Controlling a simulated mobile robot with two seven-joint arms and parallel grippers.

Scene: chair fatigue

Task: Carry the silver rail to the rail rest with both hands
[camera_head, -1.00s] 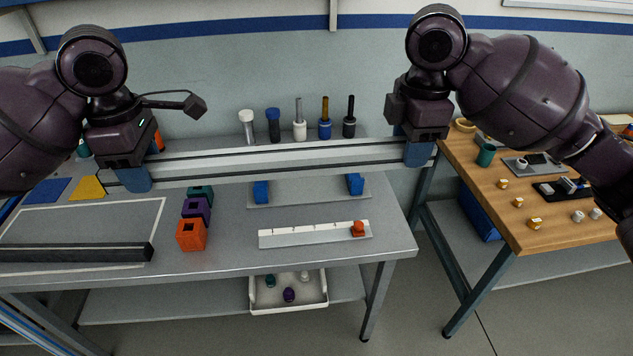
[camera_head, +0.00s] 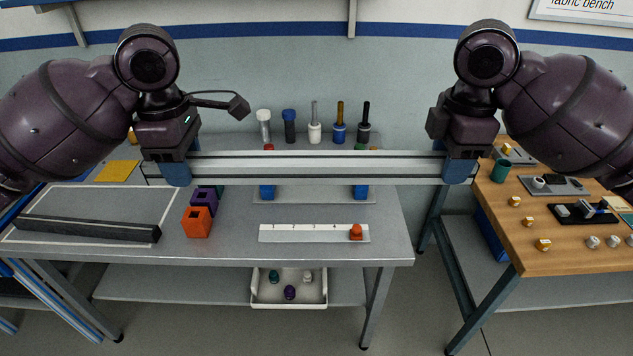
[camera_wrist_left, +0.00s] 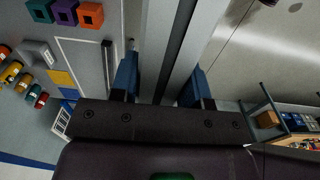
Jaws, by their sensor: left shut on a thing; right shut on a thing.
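The silver rail (camera_head: 318,169) is a long straight bar held roughly level in the head view, above the grey table. My left gripper (camera_head: 176,173) is shut on the rail near its left end. My right gripper (camera_head: 459,170) is shut on it near its right end. In the left wrist view the rail (camera_wrist_left: 152,45) runs between the blue fingers of my left gripper (camera_wrist_left: 161,84). The rail rest (camera_head: 314,195), a grey plate with two blue blocks, shows just below the rail in the head view; its back part is hidden behind the rail.
Several handled tools (camera_head: 315,131) stand upright behind the rail. An orange block (camera_head: 197,222), a purple block and a black bar (camera_head: 90,229) are on the left. A white strip (camera_head: 300,233) with an orange piece lies in front. A wooden bench (camera_head: 560,258) stands right.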

